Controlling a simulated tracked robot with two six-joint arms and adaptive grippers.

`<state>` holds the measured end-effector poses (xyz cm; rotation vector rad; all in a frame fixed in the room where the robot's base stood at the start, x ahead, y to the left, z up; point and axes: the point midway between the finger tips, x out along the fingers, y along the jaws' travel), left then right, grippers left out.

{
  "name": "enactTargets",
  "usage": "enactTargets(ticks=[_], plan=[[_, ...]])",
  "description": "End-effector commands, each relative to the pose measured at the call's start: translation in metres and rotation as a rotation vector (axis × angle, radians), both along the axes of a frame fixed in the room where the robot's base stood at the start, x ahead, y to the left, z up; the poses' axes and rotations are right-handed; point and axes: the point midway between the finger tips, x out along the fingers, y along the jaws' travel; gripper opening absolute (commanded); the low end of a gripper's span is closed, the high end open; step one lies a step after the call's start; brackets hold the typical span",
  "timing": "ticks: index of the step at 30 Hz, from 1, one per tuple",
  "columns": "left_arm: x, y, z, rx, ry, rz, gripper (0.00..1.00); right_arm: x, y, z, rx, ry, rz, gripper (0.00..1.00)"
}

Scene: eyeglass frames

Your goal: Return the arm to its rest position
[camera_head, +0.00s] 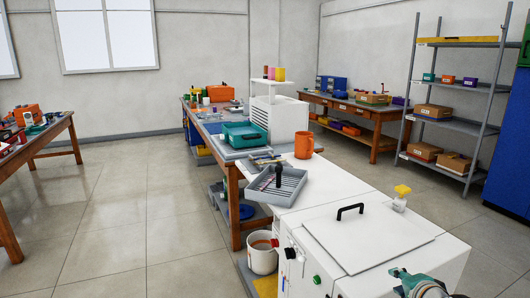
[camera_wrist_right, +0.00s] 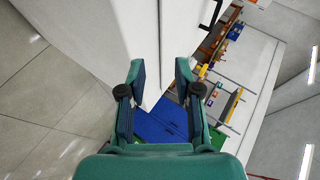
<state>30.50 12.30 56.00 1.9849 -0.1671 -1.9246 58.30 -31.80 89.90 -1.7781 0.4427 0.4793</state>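My right gripper (camera_head: 404,280) shows at the bottom right edge of the head view, beside the white lidded cabinet (camera_head: 345,275). In the right wrist view its two fingers (camera_wrist_right: 160,70) stand apart with nothing held between them. A white cabinet surface (camera_wrist_right: 145,30) and a blue surface (camera_wrist_right: 165,125) show beyond the fingers. My left gripper is not in view. No eyeglass frames can be made out.
A grey slotted tray (camera_head: 290,186) and an orange mug (camera_head: 304,145) sit left of the cabinet's lid (camera_head: 370,240). A yellow-topped bottle (camera_head: 401,198) stands behind the lid. A white bucket (camera_head: 262,258) is below. The floor at left (camera_head: 130,230) is clear.

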Motion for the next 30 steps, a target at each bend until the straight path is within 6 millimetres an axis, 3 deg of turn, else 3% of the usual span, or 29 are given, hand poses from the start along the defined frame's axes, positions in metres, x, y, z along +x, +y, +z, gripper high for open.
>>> enactTargets(ticks=[8,14,17,22,27,30], plan=[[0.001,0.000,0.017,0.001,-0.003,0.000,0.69,-0.015,0.036,-0.061,-0.086,0.148,0.149,0.33],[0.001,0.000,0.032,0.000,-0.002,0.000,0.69,-0.046,0.070,-0.119,-0.163,0.285,0.317,0.33],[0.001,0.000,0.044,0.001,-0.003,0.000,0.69,-0.074,0.093,-0.153,-0.206,0.373,0.444,0.33],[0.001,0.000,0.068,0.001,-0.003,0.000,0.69,-0.161,0.145,-0.214,-0.269,0.544,0.767,0.33],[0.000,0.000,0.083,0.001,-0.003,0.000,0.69,-0.239,0.180,-0.243,-0.285,0.635,1.035,0.33],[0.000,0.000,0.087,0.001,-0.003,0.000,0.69,-0.265,0.191,-0.249,-0.283,0.654,1.124,0.33]])
